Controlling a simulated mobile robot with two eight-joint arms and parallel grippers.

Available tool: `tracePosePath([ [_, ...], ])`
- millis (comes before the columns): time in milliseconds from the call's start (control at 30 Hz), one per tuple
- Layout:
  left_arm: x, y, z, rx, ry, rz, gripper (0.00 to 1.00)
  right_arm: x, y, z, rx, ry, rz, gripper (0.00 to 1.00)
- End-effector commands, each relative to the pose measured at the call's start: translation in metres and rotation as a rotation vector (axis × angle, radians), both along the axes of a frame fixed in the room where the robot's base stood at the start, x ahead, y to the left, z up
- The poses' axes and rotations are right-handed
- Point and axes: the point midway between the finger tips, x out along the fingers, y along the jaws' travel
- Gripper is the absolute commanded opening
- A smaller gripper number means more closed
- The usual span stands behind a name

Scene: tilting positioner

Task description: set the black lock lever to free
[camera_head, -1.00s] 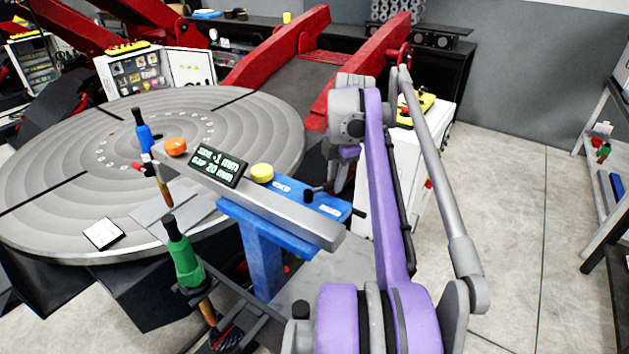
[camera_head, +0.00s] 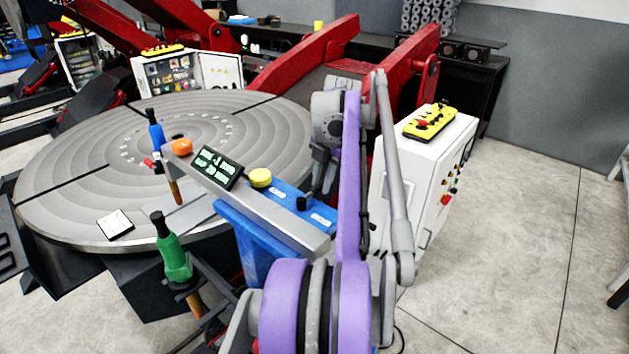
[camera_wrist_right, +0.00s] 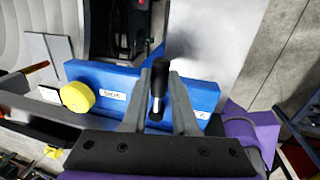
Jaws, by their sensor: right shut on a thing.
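In the right wrist view, the black lock lever (camera_wrist_right: 158,78), with a silver shaft, stands between the two fingers of my right gripper (camera_wrist_right: 160,90), which is shut on it. The lever is in front of a blue block (camera_wrist_right: 195,92) with a LOCK label on the left and another label on the right, partly covered by a finger. In the head view, a black knob (camera_head: 302,203) shows between the two labels on the blue block (camera_head: 262,240), and my right gripper (camera_head: 321,178) is just behind it, partly hidden by my purple arm. My left gripper is not in view.
A yellow button (camera_head: 260,177), a small display (camera_head: 216,167) and an orange button (camera_head: 182,146) sit along the grey bar. A round turntable (camera_head: 80,165) lies to the left. A green-handled tool (camera_head: 172,255) stands in front. A white cabinet (camera_head: 435,165) is at the right.

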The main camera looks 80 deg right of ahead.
Motion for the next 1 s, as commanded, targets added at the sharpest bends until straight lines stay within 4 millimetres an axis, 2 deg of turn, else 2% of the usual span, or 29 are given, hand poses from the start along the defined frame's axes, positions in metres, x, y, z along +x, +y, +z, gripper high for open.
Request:
tracePosePath([
  [467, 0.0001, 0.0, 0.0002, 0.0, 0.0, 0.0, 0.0, -0.0019, -0.0013, 0.0002, -0.001, 0.0, 0.006, 0.0],
  [500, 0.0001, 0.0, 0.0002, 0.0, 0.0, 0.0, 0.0, -0.0018, -0.0014, 0.0002, -0.001, 0.0, 0.006, 0.3],
  [633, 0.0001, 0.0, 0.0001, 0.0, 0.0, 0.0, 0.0, -0.0017, -0.0013, 0.0001, -0.001, 0.0, 0.005, 0.54],
  [667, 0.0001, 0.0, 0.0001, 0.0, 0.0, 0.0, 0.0, -0.0017, -0.0013, 0.0001, -0.001, 0.0, 0.005, 0.57],
  [1000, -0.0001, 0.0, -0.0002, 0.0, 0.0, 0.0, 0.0, -0.0025, -0.0009, 0.0035, -0.001, 0.0, 0.004, 0.57],
])
